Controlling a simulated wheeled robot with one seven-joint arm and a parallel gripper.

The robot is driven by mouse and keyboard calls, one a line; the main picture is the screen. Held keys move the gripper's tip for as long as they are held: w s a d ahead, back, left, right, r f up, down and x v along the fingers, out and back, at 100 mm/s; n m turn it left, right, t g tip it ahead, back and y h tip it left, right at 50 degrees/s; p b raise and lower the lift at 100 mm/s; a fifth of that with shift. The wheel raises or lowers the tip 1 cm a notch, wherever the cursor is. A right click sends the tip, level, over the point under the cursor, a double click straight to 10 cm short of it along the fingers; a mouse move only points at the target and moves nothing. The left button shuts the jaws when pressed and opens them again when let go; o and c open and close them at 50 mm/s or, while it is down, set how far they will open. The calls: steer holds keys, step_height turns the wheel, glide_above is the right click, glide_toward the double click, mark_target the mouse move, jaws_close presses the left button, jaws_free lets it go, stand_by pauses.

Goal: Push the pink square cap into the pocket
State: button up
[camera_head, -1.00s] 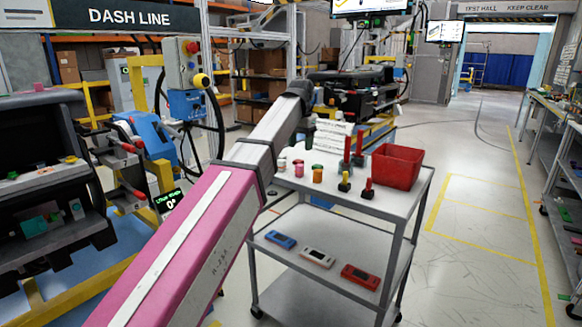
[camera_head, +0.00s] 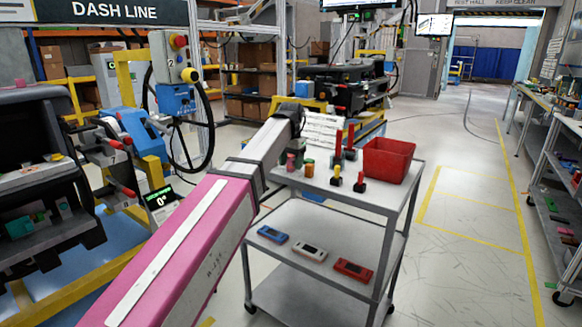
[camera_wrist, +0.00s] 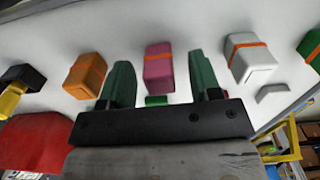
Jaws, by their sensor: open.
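A pink block with an orange band (camera_wrist: 158,72) lies on the white surface in the wrist view, between and just beyond my fingertips. A small pink piece (camera_head: 291,162) shows on the cart top in the head view, beside my arm's end. My gripper (camera_wrist: 160,62) has two green fingers spread apart, with the pink block in the gap and no clear contact. A small green piece (camera_wrist: 156,100) shows between the fingers. In the head view my arm reaches over the cart and mostly hides the gripper. I cannot make out the pocket.
An orange block (camera_wrist: 85,75) and a white block (camera_wrist: 250,58) flank the pink one. The cart (camera_head: 385,198) also bears a red bin (camera_head: 388,160) and red-topped and yellow-topped pieces. Its lower shelf holds blue, white and red devices. A dashboard (camera_head: 40,165) stands at left.

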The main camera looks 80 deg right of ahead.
steer(key=shift+f, duration=0.65)
steer(key=c, duration=1)
steer(key=shift+r, duration=0.1)
